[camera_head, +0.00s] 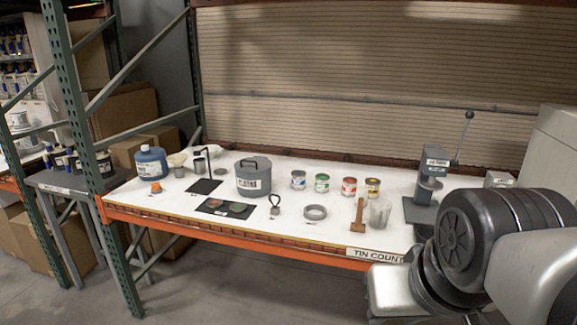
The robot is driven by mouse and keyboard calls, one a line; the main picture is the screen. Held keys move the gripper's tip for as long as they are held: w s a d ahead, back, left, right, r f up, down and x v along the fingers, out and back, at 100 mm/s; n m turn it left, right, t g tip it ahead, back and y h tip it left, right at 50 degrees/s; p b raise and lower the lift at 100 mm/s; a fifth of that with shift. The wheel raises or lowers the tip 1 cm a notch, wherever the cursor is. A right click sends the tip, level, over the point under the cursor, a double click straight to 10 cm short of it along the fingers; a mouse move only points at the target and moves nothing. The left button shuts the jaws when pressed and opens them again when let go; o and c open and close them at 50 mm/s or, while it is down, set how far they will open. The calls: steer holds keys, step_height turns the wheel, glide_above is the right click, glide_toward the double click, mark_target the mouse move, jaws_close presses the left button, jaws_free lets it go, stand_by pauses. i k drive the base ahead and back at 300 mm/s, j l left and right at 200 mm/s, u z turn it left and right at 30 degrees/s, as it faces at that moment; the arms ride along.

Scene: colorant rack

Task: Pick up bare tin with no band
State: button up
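Several small tins stand in a row on the white shelf top (270,225): one with a blue band (298,181), one green (322,183), one red (349,187) and one yellow (373,188). A plain grey cup-like vessel (380,214) with no coloured band stands upright in front of the yellow-banded tin. It may be the bare tin, but I cannot tell its material. My arm fills the lower right; its gripper fingers do not show. Nothing is seen held.
A wooden mallet-like tool (358,216) stands close left of the grey vessel. A lever press (432,180) is to the right. Green uprights (88,150) frame the left end.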

mark_target(200, 163)
steer(key=i+j, duration=0.2)
steer(key=j, duration=0.15)
steer(key=i+j+z, duration=0.1)
steer(key=i+j, duration=0.35)
steer(key=j, duration=0.2)
steer(key=i+j, duration=0.2)
steer(key=j, duration=0.15)
steer(key=i+j+z, duration=0.1)
steer(key=j, duration=0.25)
steer(key=i+j, duration=0.45)
steer(key=j, duration=0.25)
steer(key=i+j+z, duration=0.1)
steer(key=j, duration=0.3)
steer(key=i+j, duration=0.2)
steer(key=j, duration=0.2)
steer(key=i+j, duration=0.15)
steer(key=j, duration=0.25)
steer(key=i+j+z, duration=0.1)
steer(key=j, duration=0.3)
steer(key=i+j, duration=0.2)
steer(key=j, duration=0.2)
steer(key=i+j+z, duration=0.1)
steer(key=j, duration=0.3)
